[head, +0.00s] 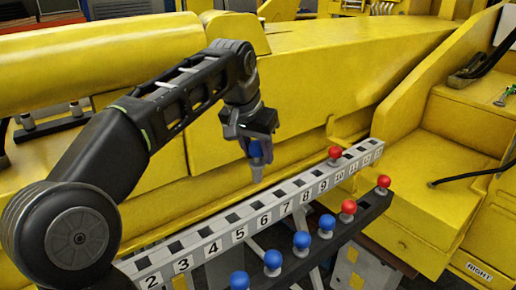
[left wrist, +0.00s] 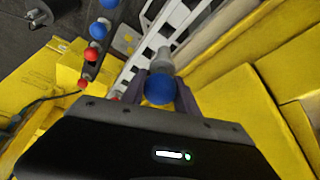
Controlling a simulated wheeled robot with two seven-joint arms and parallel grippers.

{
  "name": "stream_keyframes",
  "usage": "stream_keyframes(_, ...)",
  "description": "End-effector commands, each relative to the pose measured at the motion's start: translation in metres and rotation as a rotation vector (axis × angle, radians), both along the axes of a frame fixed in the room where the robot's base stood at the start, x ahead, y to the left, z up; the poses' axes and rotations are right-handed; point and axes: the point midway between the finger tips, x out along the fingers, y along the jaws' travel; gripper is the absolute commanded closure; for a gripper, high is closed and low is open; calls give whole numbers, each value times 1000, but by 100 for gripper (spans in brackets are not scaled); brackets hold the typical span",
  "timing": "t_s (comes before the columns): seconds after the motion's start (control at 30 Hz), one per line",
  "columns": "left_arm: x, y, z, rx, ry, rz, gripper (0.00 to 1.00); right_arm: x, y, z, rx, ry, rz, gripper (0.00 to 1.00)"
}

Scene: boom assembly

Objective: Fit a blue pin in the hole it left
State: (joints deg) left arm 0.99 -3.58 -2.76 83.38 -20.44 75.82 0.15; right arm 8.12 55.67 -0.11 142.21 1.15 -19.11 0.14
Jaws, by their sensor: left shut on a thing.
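My left gripper (head: 256,138) is shut on a blue pin (head: 256,153), a blue ball head with a grey shaft pointing down. In the head view the shaft's tip shows just above the back edge of the numbered rail (head: 240,234), near 6. Whether it touches is unclear. In the left wrist view the blue pin's head (left wrist: 160,89) sits between the fingers (left wrist: 162,92), with its grey shaft beyond. The pale rail has a row of dark square holes, most of them looking empty. My right gripper is not in view.
A dark rack (head: 370,211) in front of the rail holds several blue pins (head: 301,240) and two red pins (head: 348,206). Another red pin (head: 335,153) stands in the rail near 10. A large yellow boom (head: 330,72) lies close behind, with yellow steps (head: 460,130) at right.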

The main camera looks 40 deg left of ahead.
Motion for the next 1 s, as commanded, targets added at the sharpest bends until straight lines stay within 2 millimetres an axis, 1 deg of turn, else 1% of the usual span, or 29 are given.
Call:
stream_keyframes(0.47,0,0,-38,0,0,1,100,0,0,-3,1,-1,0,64)
stream_keyframes(0.5,0,0,-44,0,0,1,100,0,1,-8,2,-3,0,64)
stream_keyframes(0.6,0,0,-52,0,-1,1,100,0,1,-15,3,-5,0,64)
stream_keyframes(0.8,0,0,-60,0,-1,1,100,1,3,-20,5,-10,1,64)
stream_keyframes(1.0,0,0,-61,0,-1,0,100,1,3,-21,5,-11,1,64)
